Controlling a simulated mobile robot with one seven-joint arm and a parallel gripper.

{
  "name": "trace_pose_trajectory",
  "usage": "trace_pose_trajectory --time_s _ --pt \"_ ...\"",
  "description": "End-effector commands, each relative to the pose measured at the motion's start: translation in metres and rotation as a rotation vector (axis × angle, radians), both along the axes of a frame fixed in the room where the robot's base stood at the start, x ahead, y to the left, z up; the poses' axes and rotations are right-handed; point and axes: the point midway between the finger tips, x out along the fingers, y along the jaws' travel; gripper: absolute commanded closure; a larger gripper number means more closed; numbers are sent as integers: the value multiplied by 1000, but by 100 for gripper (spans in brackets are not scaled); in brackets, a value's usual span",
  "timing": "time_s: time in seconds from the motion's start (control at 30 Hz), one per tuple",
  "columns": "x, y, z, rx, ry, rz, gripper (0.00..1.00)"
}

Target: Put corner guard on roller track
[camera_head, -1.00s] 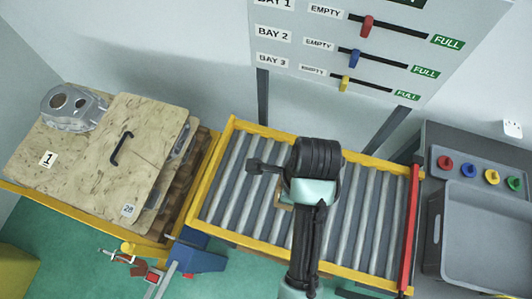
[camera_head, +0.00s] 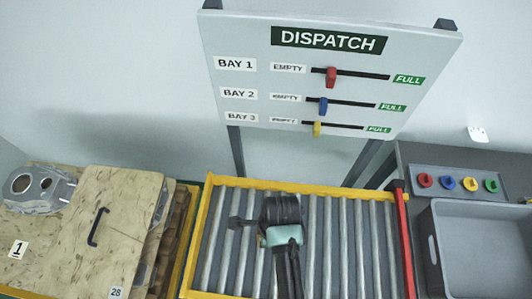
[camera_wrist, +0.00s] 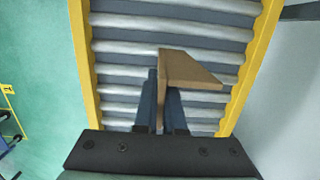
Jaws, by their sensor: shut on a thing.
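The corner guard (camera_wrist: 190,75) is a brown L-shaped piece. In the wrist view it sits between the two fingers of my gripper (camera_wrist: 163,98), which is shut on it. One flange points out to the right over the rollers. The roller track (camera_head: 335,225) has grey rollers in a yellow frame. My gripper is over the middle of the track in the head view, where my wrist hides the corner guard. I cannot tell whether the guard touches the rollers. The track also fills most of the wrist view (camera_wrist: 120,62).
A red bar (camera_head: 403,240) closes the track's right end. A grey bin (camera_head: 480,250) and a panel with coloured knobs (camera_head: 458,183) stand to the right. Wooden boards (camera_head: 100,240) and a metal casting (camera_head: 38,188) lie to the left. The dispatch board (camera_head: 330,70) stands behind. The rollers beside my gripper are clear.

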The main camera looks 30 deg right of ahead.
Motion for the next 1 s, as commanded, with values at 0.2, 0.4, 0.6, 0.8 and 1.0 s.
trace_pose_trajectory --time_s 0.2,0.4,0.6,0.8,1.0 --pt "1 0 -5 -1 -2 0 100" --pt "0 0 -8 -1 -1 0 100" --pt "0 0 -8 -1 -1 0 64" --pt "0 0 -8 -1 -1 0 63" --pt "1 -1 -2 -1 -3 0 63"
